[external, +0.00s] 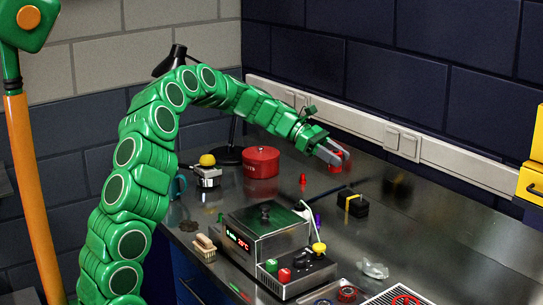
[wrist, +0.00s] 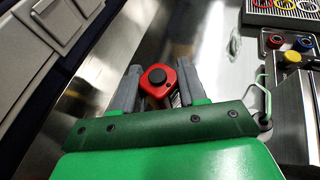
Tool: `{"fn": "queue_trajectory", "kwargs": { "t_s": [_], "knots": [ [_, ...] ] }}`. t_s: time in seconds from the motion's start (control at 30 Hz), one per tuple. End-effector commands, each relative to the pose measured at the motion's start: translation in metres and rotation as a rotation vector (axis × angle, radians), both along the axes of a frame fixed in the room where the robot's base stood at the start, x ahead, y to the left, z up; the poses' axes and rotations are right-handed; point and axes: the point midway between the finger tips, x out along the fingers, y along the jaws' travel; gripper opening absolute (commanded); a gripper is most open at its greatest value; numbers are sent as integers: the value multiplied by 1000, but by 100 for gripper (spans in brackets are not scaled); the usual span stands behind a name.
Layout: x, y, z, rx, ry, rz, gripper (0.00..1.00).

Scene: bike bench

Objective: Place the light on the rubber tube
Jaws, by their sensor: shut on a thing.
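The light is a small red block with a round black button; it shows in the wrist view (wrist: 158,77) between the two grey fingers. My gripper (external: 332,153) is shut on it, above the back part of the bench, and the red also shows between the fingertips in the external view. The rubber tube looks to be the folded black bundle (external: 357,209) with a yellow band, lying on the bench below and slightly right of my gripper. The light is apart from it. I cannot make out the bundle in the wrist view.
A red lidded pot (external: 261,162) and a black lamp stand at the back left. A small red piece (external: 303,179) is near the pot. The steel bench (external: 440,232) is clear to the right.

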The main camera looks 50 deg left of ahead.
Motion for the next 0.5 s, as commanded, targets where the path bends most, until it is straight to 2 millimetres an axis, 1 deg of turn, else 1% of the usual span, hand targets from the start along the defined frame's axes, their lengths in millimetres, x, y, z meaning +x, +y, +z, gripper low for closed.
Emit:
{"fn": "queue_trajectory", "kwargs": {
  "t_s": [0.03, 0.2, 0.37, 0.5],
  "knots": [
    [6, 0, -4, 1, 2, -1, 8],
    [24, 2, -11, 1, -1, 3, 8],
    [39, 2, -19, 1, 2, -1, 8],
    [50, 4, -31, 0, 0, -1, 8]
  ]
}}
